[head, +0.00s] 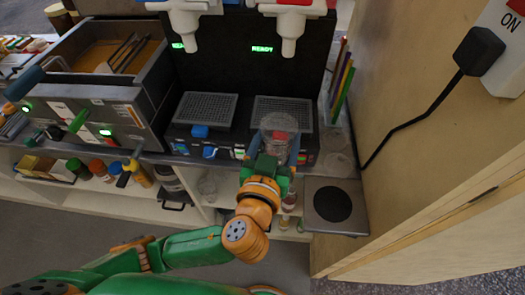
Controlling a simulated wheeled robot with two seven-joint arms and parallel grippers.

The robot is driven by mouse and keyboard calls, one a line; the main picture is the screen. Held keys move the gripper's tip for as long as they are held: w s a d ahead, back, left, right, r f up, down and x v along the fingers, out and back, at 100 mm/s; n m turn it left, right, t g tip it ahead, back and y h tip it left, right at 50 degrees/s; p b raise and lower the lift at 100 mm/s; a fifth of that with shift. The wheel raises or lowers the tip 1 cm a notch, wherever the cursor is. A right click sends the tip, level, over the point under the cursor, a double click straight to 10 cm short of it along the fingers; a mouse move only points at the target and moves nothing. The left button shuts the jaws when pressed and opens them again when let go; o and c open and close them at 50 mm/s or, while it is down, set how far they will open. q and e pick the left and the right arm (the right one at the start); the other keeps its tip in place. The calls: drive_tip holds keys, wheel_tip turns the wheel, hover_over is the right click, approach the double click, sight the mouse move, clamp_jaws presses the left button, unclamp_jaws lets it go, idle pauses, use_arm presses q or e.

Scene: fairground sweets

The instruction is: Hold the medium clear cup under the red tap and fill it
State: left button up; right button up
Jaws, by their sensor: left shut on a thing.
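My left gripper (274,157) reaches up from below and is shut on a clear cup (279,122). The cup is over the front part of the right drip grate (297,106). The red tap (290,27) is the right one of two white spouts at the top of the picture, with a red part at its top edge. The cup appears in front of and below this spout, apart from it. I cannot tell whether the cup holds anything. My right gripper is not in view.
A second white spout (184,26) with a blue part hangs over the left grate (207,108). A green READY display glows on the black machine. A grey fryer-like unit (95,112) stands left. Coloured sticks (342,82) and a wooden wall (425,110) are right.

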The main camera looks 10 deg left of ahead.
use_arm(q)
drive_tip(key=shift+s+d+r, duration=0.2)
drive_tip(key=shift+d+r, duration=0.15)
drive_tip(key=shift+w+d+r, duration=0.1)
drive_tip(key=shift+r, duration=0.05)
drive_tip(key=x, duration=0.2)
drive_tip(key=b+x, duration=0.1)
drive_tip(key=x, duration=0.2)
drive_tip(key=a+x, duration=0.1)
drive_tip(key=x, duration=0.2)
drive_tip(key=shift+w+a+r+b, duration=0.15)
drive_tip(key=shift+a+r+b, duration=0.1)
drive_tip(key=shift+r+b, duration=0.05)
drive_tip(key=b+x, duration=0.1)
drive_tip(key=x, duration=0.1)
drive_tip(key=b+x, duration=0.1)
drive_tip(key=x, duration=0.1)
drive_tip(key=a+b+x, duration=0.1)
drive_tip(key=x, duration=0.1)
drive_tip(key=shift+w, duration=0.8)
drive_tip(key=shift+r, duration=0.1)
drive_tip(key=o, duration=0.7)
drive_tip(key=shift+c, duration=0.5)
